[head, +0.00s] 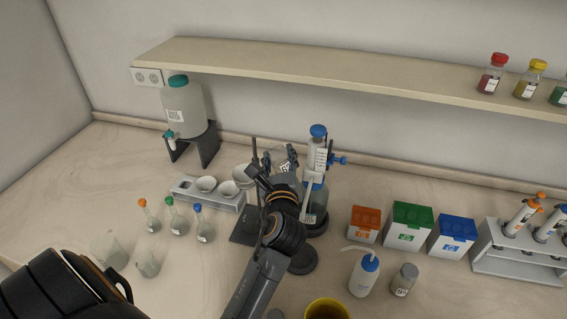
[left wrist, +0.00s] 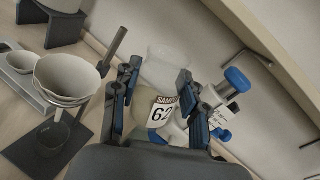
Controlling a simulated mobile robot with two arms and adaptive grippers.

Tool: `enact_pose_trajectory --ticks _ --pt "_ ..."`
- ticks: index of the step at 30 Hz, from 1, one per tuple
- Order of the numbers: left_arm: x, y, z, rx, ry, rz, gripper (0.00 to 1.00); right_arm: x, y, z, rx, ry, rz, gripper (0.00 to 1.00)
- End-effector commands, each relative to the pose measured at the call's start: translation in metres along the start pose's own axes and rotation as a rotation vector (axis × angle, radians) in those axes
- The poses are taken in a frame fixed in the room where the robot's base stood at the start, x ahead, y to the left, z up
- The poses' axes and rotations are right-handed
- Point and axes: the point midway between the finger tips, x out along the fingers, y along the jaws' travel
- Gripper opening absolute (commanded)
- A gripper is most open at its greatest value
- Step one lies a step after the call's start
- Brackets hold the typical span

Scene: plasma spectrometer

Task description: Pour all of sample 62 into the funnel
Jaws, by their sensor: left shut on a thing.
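My left gripper (head: 271,166) is shut on a clear container (head: 288,157), which carries a white label. In the left wrist view the label of sample 62 (left wrist: 162,110) reads "62" and sits between the blue-padded fingers of the gripper (left wrist: 160,82). The container looks tilted; its liquid level is hard to tell. The white funnel (head: 243,175) stands just left of the gripper. My right gripper is out of view.
A blue-capped dispenser bottle (head: 318,160) stands close to the right of the container. White bowls in a grey rack (head: 222,199) lie to the left. A shelf (head: 300,66) spans above.

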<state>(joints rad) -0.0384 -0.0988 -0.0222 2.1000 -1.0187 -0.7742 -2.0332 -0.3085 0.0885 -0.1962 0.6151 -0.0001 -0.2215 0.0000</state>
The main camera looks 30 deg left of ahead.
Motion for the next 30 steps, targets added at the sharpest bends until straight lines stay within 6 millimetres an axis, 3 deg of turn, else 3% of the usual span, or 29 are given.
enact_pose_trajectory --ticks 1,7,10,18,30 --pt "0.0 0.003 -0.004 -0.052 0.004 0.0 0.11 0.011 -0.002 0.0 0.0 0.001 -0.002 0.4" --pt "0.001 0.011 -0.002 -0.248 0.03 0.0 0.11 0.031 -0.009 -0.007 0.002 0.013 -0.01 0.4" --pt "0.002 0.018 0.007 -0.396 0.051 0.001 0.11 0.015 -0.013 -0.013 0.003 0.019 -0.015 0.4" --pt "0.005 0.038 0.007 -0.738 0.095 0.0 0.11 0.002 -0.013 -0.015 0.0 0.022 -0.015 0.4" --pt "0.006 0.044 0.006 -0.846 0.108 -0.002 0.11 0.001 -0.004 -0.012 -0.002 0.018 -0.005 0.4"
